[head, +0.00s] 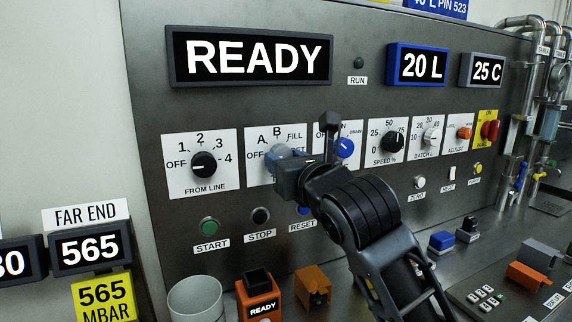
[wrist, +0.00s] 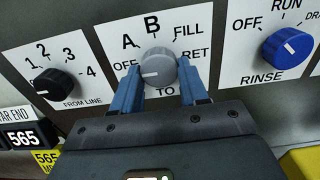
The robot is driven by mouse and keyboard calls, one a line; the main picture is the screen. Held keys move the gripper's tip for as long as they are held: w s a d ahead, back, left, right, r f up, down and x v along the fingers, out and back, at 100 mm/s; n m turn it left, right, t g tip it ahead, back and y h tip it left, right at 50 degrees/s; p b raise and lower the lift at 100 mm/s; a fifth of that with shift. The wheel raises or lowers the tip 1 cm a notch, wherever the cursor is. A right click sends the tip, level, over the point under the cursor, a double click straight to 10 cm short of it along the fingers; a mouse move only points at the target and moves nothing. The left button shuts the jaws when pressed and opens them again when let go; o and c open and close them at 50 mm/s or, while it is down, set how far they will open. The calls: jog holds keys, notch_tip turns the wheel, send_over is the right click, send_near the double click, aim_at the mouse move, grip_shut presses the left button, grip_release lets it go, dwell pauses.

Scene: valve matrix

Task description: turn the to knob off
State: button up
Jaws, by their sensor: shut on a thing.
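The TO knob (wrist: 158,67) is a round grey knob on a white plate marked OFF, A, B, FILL and RET. Its pale pointer mark lies on the knob's left side, toward the OFF label. My gripper (wrist: 157,85) has its two blue fingers on the left and right sides of this knob and is shut on it. In the head view, the knob (head: 279,151) is partly hidden behind my gripper (head: 290,157), which also covers part of the plate.
The black FROM LINE knob (wrist: 54,84) is to the left and the blue RINSE knob (wrist: 287,47) to the right. START (head: 209,226) and STOP (head: 260,216) buttons sit below. An orange box (head: 258,296) marked READY stands on the bench.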

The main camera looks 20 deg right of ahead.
jog(key=shift+f, duration=0.2)
jog(key=o, duration=1.1)
jog(key=shift+r, duration=0.15)
jog(key=shift+c, duration=0.2)
jog(key=s+b, duration=0.1)
jog(key=s, duration=0.6)
jog(key=shift+s+b, duration=0.3)
jog(key=shift+s, duration=0.1)
